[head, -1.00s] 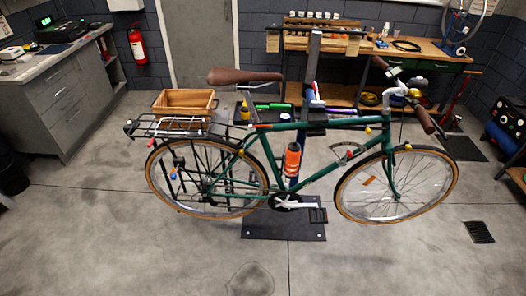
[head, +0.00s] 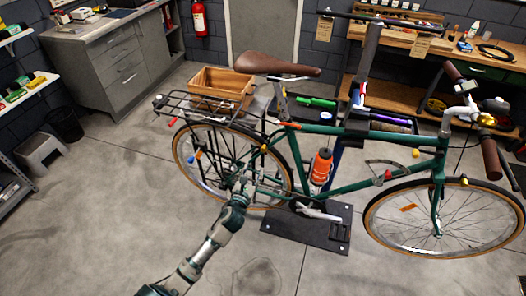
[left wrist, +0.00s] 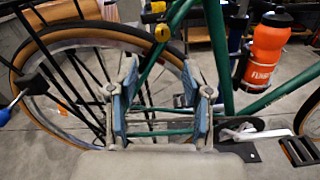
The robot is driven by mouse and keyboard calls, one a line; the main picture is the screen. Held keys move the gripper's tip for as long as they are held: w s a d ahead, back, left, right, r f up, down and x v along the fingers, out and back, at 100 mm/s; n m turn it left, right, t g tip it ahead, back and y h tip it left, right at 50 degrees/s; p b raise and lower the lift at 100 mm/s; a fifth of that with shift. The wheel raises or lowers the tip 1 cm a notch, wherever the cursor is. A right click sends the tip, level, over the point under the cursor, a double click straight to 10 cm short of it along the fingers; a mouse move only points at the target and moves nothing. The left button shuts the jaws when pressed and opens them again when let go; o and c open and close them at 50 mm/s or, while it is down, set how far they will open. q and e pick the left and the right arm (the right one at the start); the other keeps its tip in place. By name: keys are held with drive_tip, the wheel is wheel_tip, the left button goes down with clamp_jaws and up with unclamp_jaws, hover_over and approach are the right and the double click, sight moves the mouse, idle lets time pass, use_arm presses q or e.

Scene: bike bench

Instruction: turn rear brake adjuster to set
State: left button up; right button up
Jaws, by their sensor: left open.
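The green bike (head: 345,185) is held on a stand, with its rear wheel (head: 185,168) at left. My left gripper (head: 243,188) is in front of the right part of the rear wheel, near the rear frame tubes. In the left wrist view it is open (left wrist: 165,100), its two blue-grey fingers apart. Green frame tubes and wheel spokes show between and behind them, with nothing held. I cannot make out the rear brake adjuster for certain. A yellow part (left wrist: 163,32) sits on the frame above the fingers, and also shows in the head view (head: 264,148). My right gripper is not in view.
An orange bottle (head: 321,167) is on the frame, and the crank and pedal (head: 340,231) stick out below. A blue-handled part (left wrist: 5,115) is at far left. The floor in front is clear.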

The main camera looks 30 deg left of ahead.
sight(264, 151)
use_arm(q)
drive_tip(key=x, duration=0.7)
drive_tip(key=b+x, duration=0.1)
drive_tip(key=x, duration=0.3)
drive_tip(key=shift+a+f, duration=0.25)
drive_tip(key=shift+a, duration=0.2)
drive_tip(key=shift+d+r, duration=0.3)
drive_tip(key=shift+d, duration=0.4)
drive_tip(key=shift+d+r, duration=0.1)
drive_tip(key=shift+d, duration=0.25)
drive_tip(key=c, duration=0.8)
drive_tip(key=shift+a, duration=0.1)
clamp_jaws()
drive_tip(key=shift+a+f, duration=0.2)
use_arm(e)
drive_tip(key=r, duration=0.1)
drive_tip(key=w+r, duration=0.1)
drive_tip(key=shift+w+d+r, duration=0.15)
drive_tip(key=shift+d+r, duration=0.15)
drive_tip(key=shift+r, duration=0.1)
